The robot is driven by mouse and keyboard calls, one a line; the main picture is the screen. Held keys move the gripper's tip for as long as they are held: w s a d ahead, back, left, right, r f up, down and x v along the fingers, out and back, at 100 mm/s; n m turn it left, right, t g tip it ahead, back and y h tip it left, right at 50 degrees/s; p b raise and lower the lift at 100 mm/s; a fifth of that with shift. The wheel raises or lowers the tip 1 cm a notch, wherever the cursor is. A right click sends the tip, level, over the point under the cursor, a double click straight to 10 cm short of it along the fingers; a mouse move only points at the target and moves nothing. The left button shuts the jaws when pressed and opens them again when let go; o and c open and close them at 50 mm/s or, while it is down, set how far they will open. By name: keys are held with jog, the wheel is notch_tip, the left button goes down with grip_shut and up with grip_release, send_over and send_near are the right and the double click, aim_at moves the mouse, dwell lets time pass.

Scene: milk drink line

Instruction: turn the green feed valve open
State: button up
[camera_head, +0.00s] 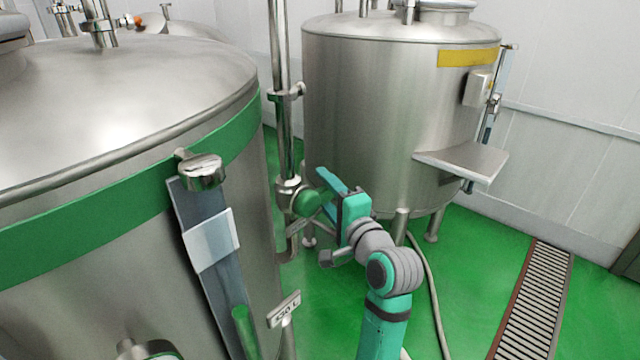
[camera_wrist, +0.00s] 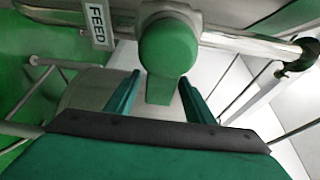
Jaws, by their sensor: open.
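The green feed valve (camera_head: 306,201) sits on the upright steel pipe between the two tanks. In the wrist view its round green hub (camera_wrist: 168,48) has a flat green lever (camera_wrist: 160,90) that points toward my gripper. A white FEED label (camera_wrist: 99,24) is beside it on the pipe. My gripper (camera_head: 322,190) is at the valve, and in the wrist view its two teal fingers (camera_wrist: 155,88) are apart, one on each side of the lever. I see gaps between the lever and both fingers. In the head view the lever is mostly hidden by my gripper.
A large steel tank with a green band (camera_head: 120,200) fills the left, with a level gauge (camera_head: 212,240) on its side. Another steel tank (camera_head: 375,110) with a shelf (camera_head: 465,162) stands behind. A hose (camera_head: 432,285) and a drain grate (camera_head: 535,300) are on the green floor.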

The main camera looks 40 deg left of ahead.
jog(key=x, duration=0.3)
grip_shut()
jog(key=shift+a, duration=0.1)
jog(key=shift+s, duration=0.1)
